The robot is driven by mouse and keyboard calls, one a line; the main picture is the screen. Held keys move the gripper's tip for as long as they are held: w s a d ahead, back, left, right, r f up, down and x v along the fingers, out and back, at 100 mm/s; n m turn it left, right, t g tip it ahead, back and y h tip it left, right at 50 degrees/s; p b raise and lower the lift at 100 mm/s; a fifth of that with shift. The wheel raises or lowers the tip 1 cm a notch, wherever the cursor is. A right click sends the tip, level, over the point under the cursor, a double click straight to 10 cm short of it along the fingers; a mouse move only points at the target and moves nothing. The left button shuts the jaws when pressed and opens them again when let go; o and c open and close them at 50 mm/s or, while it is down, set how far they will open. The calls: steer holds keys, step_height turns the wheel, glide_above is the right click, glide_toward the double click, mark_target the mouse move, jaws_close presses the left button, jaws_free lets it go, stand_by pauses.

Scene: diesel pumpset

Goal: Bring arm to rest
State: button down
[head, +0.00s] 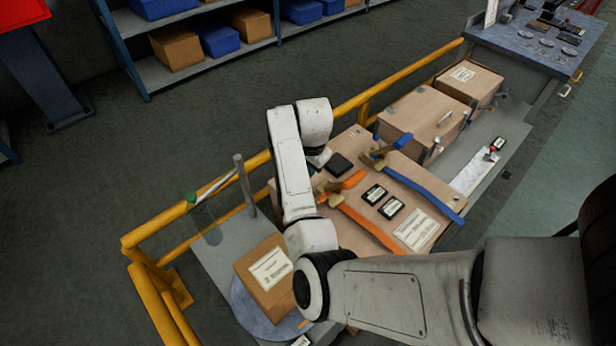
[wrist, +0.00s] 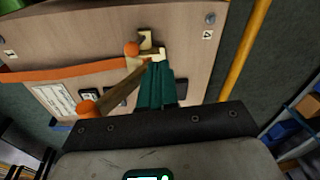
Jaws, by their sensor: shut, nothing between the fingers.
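My gripper (wrist: 157,65) shows in the wrist view as two dark green fingers pressed together, with nothing seen between them. The fingers point at a wooden board (wrist: 190,30) close to a pale fitting and a brown bar with an orange end (wrist: 122,87); I cannot tell whether they touch. In the head view my arm reaches over the board, and its links mostly hide the gripper.
An orange-handled tool (head: 365,226) and a blue-handled tool (head: 420,186) lie on the board. A cardboard box (head: 262,283) stands on a round plate. A yellow rail (head: 225,179) runs behind. Wooden boxes (head: 405,115) stand farther right.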

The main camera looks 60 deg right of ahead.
steer(key=shift+s+a+r, duration=0.15)
steer(key=shift+s+r, duration=0.1)
steer(key=shift+r, duration=0.7)
steer(key=shift+s+a+r, duration=0.1)
steer(key=shift+s+r, duration=0.15)
steer(key=shift+r, duration=0.7)
steer(key=s+a+f+n, duration=0.3)
steer(key=s+a+n, duration=0.6)
steer(key=s+a, duration=0.1)
steer(key=s+a+f+n, duration=0.3)
steer(key=s+a+n, duration=0.6)
steer(key=s+a, duration=0.1)
steer(key=shift+s+a+y, duration=0.15)
steer(key=shift+s+y, duration=0.25)
steer(key=shift+s, duration=0.5)
